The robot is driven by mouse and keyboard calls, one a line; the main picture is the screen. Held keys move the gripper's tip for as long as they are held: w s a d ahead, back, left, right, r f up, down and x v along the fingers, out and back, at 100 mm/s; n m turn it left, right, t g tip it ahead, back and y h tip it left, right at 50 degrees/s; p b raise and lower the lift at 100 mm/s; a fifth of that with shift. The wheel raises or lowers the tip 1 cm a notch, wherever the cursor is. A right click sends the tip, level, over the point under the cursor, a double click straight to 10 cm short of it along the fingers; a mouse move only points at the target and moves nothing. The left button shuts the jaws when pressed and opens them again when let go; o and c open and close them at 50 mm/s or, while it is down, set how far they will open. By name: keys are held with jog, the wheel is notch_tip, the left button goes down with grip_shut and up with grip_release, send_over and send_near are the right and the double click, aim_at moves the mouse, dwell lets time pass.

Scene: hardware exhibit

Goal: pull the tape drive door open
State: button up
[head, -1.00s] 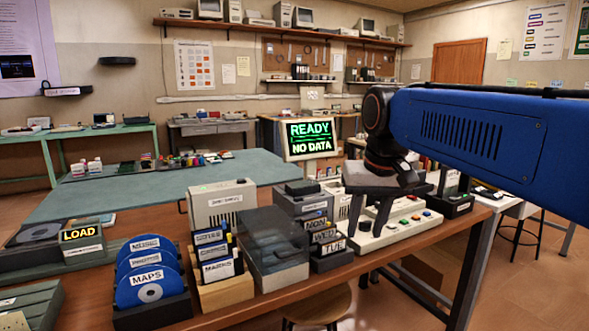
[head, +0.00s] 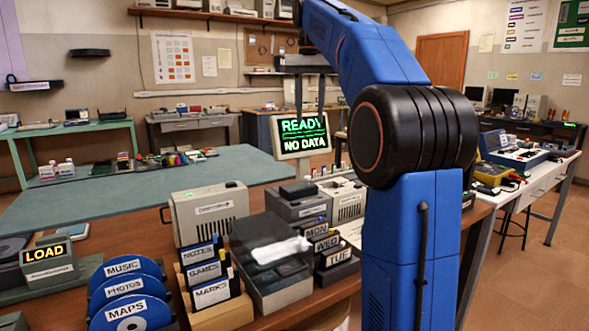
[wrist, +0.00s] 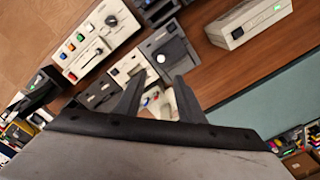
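No door stands visibly open. My gripper (wrist: 161,76) is open and empty, fingers apart, above the bench. In the head view it hangs high in front of the screen, partly hidden by my arm.
A smoky-lidded box (head: 272,262), cartridges labelled MON, WED and TUE (head: 326,244), and a NOTES, GAMES and MARKS rack (head: 208,275) crowd the bench front. Blue discs (head: 128,292) stand at left. A READY, NO DATA screen (head: 303,134) stands behind. The green mat (head: 100,195) has free room.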

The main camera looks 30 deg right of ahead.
aim_at(308, 177)
jog(key=f, duration=1.7)
jog(key=shift+w, duration=0.4)
jog(key=shift+c, duration=0.7)
